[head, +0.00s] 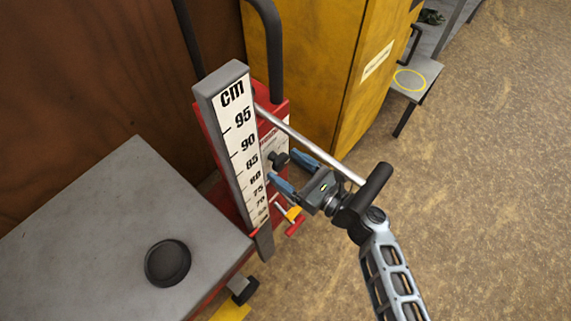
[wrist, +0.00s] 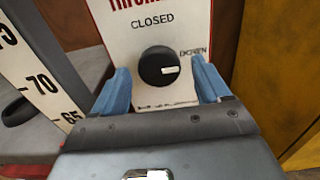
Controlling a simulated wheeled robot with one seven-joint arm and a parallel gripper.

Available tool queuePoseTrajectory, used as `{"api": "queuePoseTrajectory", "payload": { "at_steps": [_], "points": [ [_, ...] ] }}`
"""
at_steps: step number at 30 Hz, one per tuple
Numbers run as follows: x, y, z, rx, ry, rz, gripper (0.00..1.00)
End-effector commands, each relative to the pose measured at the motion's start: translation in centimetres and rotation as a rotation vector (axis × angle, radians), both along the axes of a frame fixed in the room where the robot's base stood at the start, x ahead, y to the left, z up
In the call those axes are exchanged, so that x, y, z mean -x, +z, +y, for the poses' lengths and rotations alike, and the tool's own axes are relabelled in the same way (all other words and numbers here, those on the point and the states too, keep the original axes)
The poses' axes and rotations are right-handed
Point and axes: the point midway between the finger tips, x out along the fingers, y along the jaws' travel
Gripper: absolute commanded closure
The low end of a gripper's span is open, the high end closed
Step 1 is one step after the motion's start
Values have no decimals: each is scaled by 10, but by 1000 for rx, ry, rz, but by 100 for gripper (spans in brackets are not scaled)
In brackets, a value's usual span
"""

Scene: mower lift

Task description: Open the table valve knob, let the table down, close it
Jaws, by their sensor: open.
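The black valve knob (head: 279,159) is on a white label panel of the red column; it also shows in the wrist view (wrist: 158,66). "CLOSED" is printed above it and "DOWN" to its upper right. Its white mark sits on the right side, facing roughly right. My gripper (head: 284,166) is open, with one blue finger on each side of the knob; I cannot tell whether either touches it. The grey table (head: 85,215) is at the left in the head view, beside the cm scale (head: 240,150). The scale's lowest part is hard to read.
A metal rod (head: 310,142) with a black grip (head: 371,190) sticks out from the column above my gripper. A black round dish (head: 167,263) lies on the table. A yellow cabinet (head: 375,70) stands close behind.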

Motion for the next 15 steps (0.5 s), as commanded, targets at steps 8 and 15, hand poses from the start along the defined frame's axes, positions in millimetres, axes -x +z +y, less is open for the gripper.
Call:
{"api": "queuePoseTrajectory", "payload": {
  "at_steps": [8,15],
  "points": [
    [-8,0,11,1,1,1,24],
    [-8,0,11,1,0,-1,28]
  ]
}}
